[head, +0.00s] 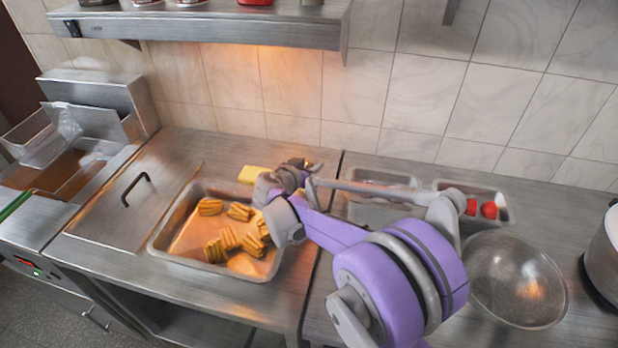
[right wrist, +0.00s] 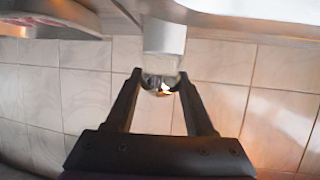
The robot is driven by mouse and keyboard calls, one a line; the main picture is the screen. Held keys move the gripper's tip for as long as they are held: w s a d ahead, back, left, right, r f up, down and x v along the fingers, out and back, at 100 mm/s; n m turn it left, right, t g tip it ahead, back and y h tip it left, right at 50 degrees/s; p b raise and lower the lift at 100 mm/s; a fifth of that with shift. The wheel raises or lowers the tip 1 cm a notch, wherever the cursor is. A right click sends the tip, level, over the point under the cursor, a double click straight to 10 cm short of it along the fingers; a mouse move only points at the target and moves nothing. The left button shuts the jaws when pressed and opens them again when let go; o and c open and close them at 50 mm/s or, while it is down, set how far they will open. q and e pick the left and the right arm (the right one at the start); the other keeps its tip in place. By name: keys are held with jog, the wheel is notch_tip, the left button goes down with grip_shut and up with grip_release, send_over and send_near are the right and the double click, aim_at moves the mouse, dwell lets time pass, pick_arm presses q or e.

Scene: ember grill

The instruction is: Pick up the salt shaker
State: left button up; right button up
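The right gripper (head: 293,172) is over the back of the counter, just behind the tray of ridged food. In the right wrist view, the two black fingers (right wrist: 160,80) stand on either side of a small shaker (right wrist: 165,37) with a pale body and a shiny metal-like end. That end sits between the fingertips. I cannot tell whether the fingers press on it or only surround it. In the head view, the gripper hides the shaker. My left gripper is out of view.
A metal tray (head: 158,240) holds several ridged golden pieces. A yellow block (head: 252,174) lies behind it. A metal shelf (head: 200,28) overhangs the back; a tiled wall stands behind.

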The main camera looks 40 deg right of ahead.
grip_shut()
notch_tip(320, 180, up, 10)
jog(key=shift+r+p, duration=0.1)
jog(key=shift+p, duration=0.4)
grip_release()
grip_shut()
